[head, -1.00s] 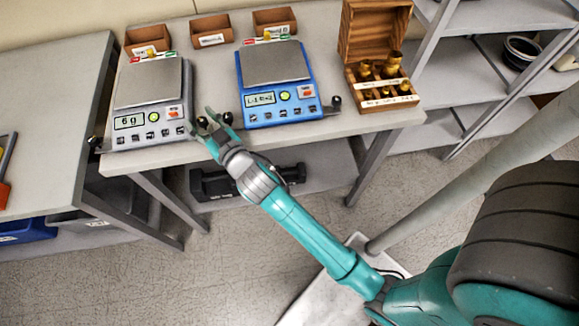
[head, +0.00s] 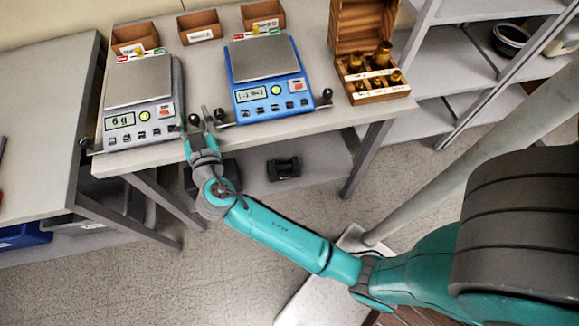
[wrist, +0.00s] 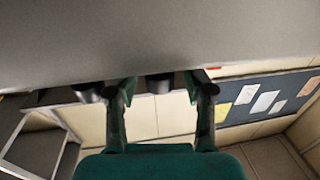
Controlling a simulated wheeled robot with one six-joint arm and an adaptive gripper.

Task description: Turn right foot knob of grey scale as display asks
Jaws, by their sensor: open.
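The grey scale (head: 140,80) stands at the left of the table, with "6 g" on its display (head: 120,121). Its dark right foot knob (head: 194,119) sticks out at its front right corner. My gripper (head: 198,127) is open just in front of this knob, fingers pointing toward it. In the wrist view my gripper (wrist: 160,92) has a dark round knob (wrist: 160,83) between its spread fingers, apparently untouched; which knob cannot be told for sure. The left foot knob (head: 86,143) shows at the scale's front left.
The blue scale (head: 265,75) stands close on the right; its display seems to read "L-1 R+2". Its left knob (head: 219,115) is near my gripper's right finger. Bins (head: 200,27) and a wooden weight box (head: 370,70) are behind and right.

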